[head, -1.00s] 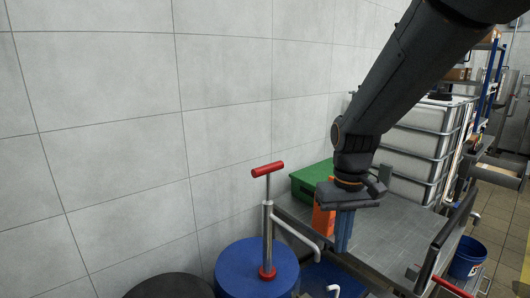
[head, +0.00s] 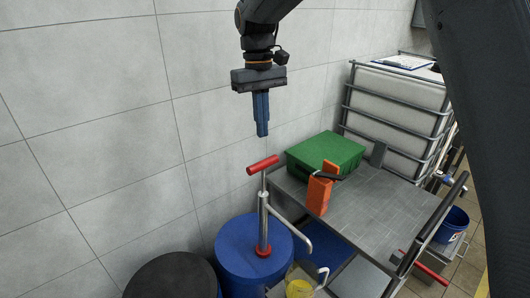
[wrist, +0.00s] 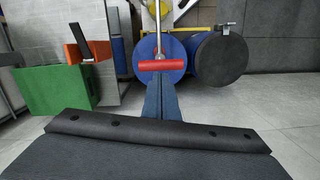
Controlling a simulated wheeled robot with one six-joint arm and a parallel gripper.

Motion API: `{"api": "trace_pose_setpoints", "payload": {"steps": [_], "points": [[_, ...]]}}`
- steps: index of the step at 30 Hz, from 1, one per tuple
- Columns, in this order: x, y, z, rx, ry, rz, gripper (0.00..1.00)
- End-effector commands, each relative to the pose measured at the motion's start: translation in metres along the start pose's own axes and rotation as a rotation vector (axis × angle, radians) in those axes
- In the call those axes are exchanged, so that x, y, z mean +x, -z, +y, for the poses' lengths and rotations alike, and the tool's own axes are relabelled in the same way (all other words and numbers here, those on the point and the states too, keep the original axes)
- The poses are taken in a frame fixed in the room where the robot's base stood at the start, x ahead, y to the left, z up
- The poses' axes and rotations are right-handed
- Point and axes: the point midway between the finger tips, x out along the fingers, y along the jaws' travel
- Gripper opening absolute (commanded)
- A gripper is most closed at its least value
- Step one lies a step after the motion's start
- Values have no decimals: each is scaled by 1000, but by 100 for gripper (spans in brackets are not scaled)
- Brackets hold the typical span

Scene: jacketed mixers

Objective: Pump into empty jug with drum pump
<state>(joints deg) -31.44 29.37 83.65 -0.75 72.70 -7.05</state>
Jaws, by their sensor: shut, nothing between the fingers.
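The drum pump has a red T-handle (head: 262,165) on a steel rod and a steel body with a red base. It stands upright on a blue drum (head: 232,272), its curved spout pointing right. A clear jug (head: 318,277) with a pale handle and something yellow inside stands by the drum near the spout, cut by the bottom edge. My gripper (head: 262,135) points down above the T-handle, blue fingers shut and empty, with a gap to the handle. In the wrist view the red handle (wrist: 161,65) lies just beyond my fingertips (wrist: 161,84).
A dark drum (head: 172,278) stands left of the blue one. A grey bench (head: 375,195) at right carries a green box (head: 325,153) and an orange holder (head: 318,192). A white caged tank (head: 395,100) stands behind. The tiled wall is close behind the pump.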

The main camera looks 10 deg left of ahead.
Motion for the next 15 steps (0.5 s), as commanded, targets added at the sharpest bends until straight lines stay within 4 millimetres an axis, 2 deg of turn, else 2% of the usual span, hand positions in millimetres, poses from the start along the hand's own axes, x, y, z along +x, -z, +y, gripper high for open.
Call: {"api": "trace_pose_setpoints", "payload": {"steps": [15], "points": [[3, 1, -2, -5, -1, 0, 0]]}}
